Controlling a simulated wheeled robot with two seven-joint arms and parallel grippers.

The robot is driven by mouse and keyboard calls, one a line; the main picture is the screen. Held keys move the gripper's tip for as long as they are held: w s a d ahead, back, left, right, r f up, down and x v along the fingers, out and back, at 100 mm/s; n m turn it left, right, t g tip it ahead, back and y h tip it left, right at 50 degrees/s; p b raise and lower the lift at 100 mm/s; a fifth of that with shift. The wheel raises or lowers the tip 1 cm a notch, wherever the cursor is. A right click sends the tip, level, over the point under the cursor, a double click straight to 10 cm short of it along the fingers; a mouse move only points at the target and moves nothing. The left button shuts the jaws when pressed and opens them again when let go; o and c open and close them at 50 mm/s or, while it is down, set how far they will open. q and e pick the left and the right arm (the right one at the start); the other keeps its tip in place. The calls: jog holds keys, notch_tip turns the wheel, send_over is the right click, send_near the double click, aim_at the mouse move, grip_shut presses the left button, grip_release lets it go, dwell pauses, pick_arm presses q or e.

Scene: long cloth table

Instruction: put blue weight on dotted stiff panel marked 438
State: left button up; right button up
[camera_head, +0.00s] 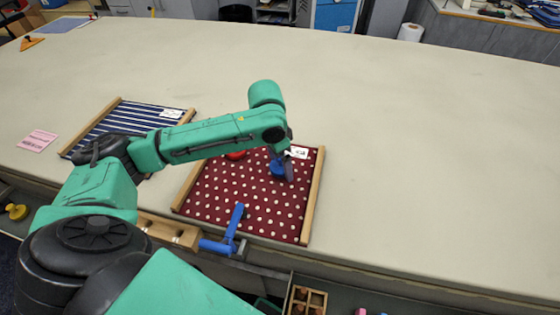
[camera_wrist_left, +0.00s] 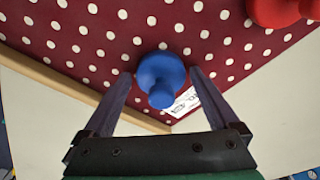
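The blue weight (camera_head: 277,168) stands on the dark red panel with white dots (camera_head: 250,205), near its far right corner. In the left wrist view the blue weight (camera_wrist_left: 160,78) shows its knob towards me. My left gripper (camera_head: 286,166) is over it, with its fingers on either side of the weight in the wrist view (camera_wrist_left: 160,75); gaps show between the fingers and the weight. A white label (camera_head: 298,152) lies at the panel's far right corner; its marking is too small to read. My right gripper is not in view.
A red weight (camera_wrist_left: 275,8) stands on the same panel, partly behind my arm in the head view. A striped panel (camera_head: 130,120) lies to the left, with a pink card (camera_head: 37,141) beyond it. A blue clamp (camera_head: 232,230) grips the near edge. The table's right side is clear.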

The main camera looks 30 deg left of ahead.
aim_at(274, 169)
pick_arm(q)
jog(key=shift+r, duration=0.15)
notch_tip(274, 169, up, 12)
jog(key=s, duration=0.1)
jog(key=shift+s+a, duration=0.3)
jog(key=shift+a, duration=0.15)
